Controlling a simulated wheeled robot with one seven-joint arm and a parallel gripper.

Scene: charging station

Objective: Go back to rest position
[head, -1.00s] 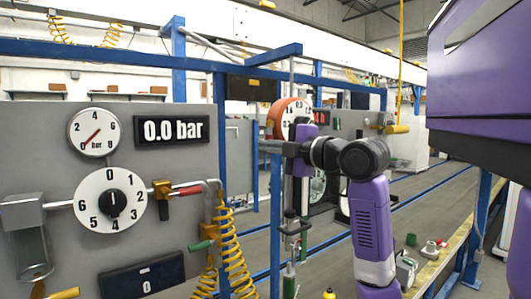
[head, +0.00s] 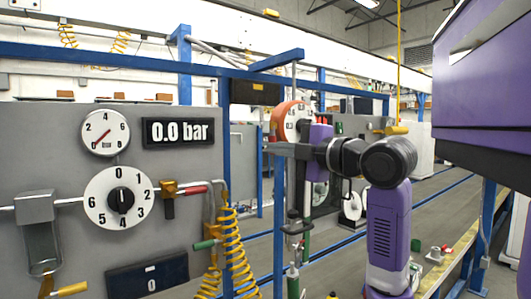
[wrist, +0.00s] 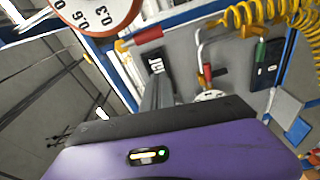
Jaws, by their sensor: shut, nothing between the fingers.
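My gripper (head: 272,148) shows in the head view at the end of my purple and black arm, its grey fingers pointing left, right of the grey panel. In the wrist view the fingers (wrist: 158,92) lie together with nothing between them. They appear clear of the panel and of the hose. The arm is bent, with its black joint to the right of the gripper.
The grey panel (head: 60,135) carries a gauge (head: 105,132), a display (head: 178,132) reading 0.0 bar, a numbered dial (head: 98,205) and a yellow coiled hose (head: 234,250). A blue post (head: 278,215) and an orange-rimmed round device (head: 288,112) stand close to my gripper.

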